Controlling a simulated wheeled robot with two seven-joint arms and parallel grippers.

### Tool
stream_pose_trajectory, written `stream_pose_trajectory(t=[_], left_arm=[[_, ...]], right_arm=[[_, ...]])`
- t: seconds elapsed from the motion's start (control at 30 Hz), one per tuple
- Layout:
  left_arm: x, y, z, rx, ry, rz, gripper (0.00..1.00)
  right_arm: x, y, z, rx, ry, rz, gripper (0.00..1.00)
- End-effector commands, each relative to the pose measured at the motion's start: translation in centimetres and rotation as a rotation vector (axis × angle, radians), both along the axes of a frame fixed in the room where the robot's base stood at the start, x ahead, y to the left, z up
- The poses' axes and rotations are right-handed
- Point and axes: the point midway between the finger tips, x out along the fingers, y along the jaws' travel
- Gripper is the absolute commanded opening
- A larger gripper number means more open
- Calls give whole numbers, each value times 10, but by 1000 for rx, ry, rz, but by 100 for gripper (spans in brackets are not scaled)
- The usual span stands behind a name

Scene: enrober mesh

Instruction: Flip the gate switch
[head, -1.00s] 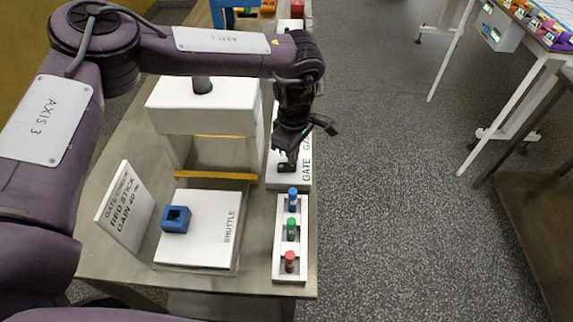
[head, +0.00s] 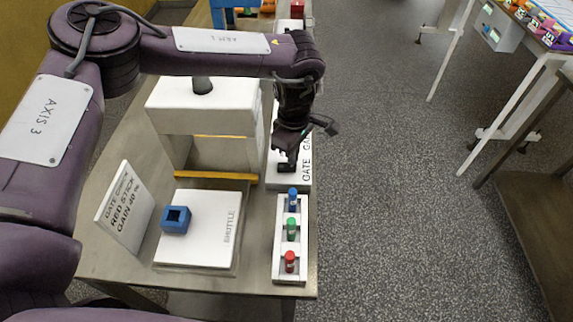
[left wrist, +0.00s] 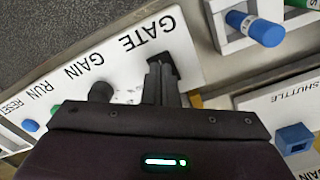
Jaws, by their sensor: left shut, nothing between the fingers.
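The white control panel (head: 306,172) lies along the right edge of the steel table, with the word GATE at its near end. The dark gate switch (left wrist: 166,62) is beside that word in the left wrist view, partly hidden by my fingers. My left gripper (head: 287,163) is shut and empty, with its fingertips right at the switch. In the left wrist view the closed fingers (left wrist: 160,82) overlap the switch. I cannot tell if they touch it, nor which way the switch is set. My right gripper is out of view.
A sign (head: 125,207) reads "GATE CHECK, RED STICK, GAIN 40 %". A white shuttle plate (head: 212,245) carries a blue hollow block (head: 175,219). A rack (head: 278,264) holds blue, green and red sticks near the front. A black knob (left wrist: 101,91) stands by GAIN.

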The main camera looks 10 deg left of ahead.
Motion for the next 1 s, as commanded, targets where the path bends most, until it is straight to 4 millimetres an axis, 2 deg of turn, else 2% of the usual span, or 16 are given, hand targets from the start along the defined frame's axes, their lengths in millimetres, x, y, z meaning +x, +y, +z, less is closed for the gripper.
stream_pose_trajectory(t=[1.0], left_arm=[[0,0,-9,0,0,0,0]], right_arm=[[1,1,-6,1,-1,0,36]])
